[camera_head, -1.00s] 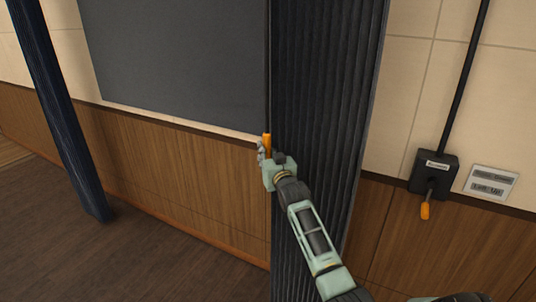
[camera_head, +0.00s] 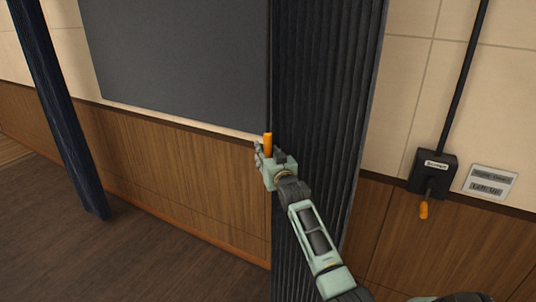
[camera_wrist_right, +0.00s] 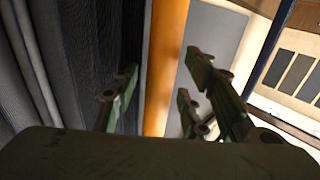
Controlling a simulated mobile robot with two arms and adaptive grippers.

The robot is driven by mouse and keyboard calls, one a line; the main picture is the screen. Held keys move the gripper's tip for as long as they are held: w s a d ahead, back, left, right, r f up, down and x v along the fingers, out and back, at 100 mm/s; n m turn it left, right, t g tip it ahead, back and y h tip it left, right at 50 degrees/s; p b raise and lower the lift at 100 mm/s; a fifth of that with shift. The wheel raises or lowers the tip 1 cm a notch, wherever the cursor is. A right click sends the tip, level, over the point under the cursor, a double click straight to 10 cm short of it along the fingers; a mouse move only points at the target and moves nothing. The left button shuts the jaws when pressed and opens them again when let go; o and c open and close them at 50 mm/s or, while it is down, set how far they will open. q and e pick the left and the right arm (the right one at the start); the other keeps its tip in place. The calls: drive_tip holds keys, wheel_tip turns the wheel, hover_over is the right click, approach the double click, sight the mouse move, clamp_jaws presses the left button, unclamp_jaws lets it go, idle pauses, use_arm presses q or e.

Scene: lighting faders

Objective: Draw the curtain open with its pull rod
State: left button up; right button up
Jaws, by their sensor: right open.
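The dark curtain (camera_head: 325,110) is gathered in a narrow pleated panel in the middle of the head view. The pull rod's orange handle (camera_head: 267,144) is at the left edge of the middle panel. My right gripper (camera_head: 261,158) is at the handle. In the right wrist view, the orange handle (camera_wrist_right: 165,70) runs between the open fingers of the gripper (camera_wrist_right: 160,100), and the fingers stand apart from it on both sides. My left gripper is not in view.
A dark grey board (camera_head: 180,60) is on the wall behind. At the right, a black crank box (camera_head: 433,172) with an orange grip hangs on the wall beside a small sign plate (camera_head: 490,182). The wooden floor (camera_head: 150,250) at the lower left is clear.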

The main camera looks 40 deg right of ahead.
drive_tip(key=v, duration=1.2)
drive_tip(key=shift+f, duration=0.1)
